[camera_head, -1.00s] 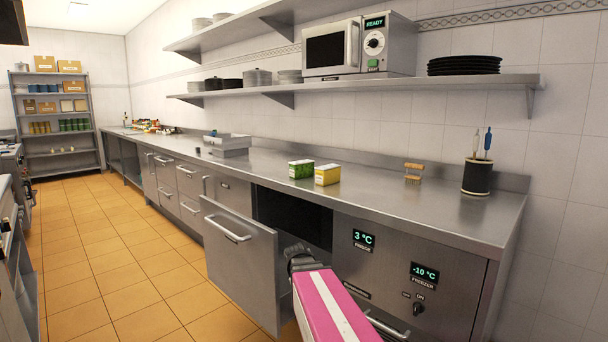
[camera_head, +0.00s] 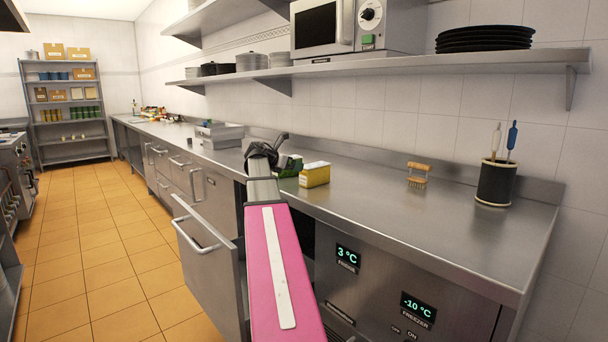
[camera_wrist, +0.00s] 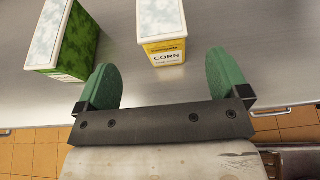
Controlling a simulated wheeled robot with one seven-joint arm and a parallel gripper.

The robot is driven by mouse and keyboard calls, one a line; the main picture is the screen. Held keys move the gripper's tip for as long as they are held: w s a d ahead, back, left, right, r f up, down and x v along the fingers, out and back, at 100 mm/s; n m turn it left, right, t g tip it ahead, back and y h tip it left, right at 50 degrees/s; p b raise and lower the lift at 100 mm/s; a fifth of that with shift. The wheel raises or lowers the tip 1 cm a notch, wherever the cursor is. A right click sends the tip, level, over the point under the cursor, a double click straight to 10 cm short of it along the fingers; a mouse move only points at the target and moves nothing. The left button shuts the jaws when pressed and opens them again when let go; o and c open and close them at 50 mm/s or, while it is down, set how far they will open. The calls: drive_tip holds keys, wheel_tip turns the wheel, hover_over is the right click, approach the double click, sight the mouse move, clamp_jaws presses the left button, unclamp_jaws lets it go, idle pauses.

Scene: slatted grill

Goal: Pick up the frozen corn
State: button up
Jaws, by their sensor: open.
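The frozen corn is a yellow box with a pale frosted top (camera_head: 314,174) on the steel counter. In the wrist view the corn box (camera_wrist: 162,32) shows its "CORN" label, just beyond the fingertips and nearly between them in line. My gripper (camera_wrist: 163,85) has green fingers spread apart with nothing between them. In the head view my gripper (camera_head: 266,150) is over the counter's front edge, left of the corn, and partly hides a green box. The green box (camera_wrist: 68,42) stands left of the corn in the wrist view, near the left finger.
An open drawer (camera_head: 208,240) sticks out below the counter (camera_head: 400,215). A metal tray (camera_head: 220,135) stands farther left. A brush (camera_head: 418,175) and a black utensil holder (camera_head: 496,183) stand right. A shelf (camera_head: 400,66) with a microwave hangs above.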

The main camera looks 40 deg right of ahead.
sight(309, 169)
drive_tip(key=x, duration=0.5)
drive_tip(key=shift+w, duration=0.15)
drive_tip(key=shift+x, duration=2.8)
drive_tip(key=shift+s, duration=0.2)
drive_tip(key=c, duration=1.4)
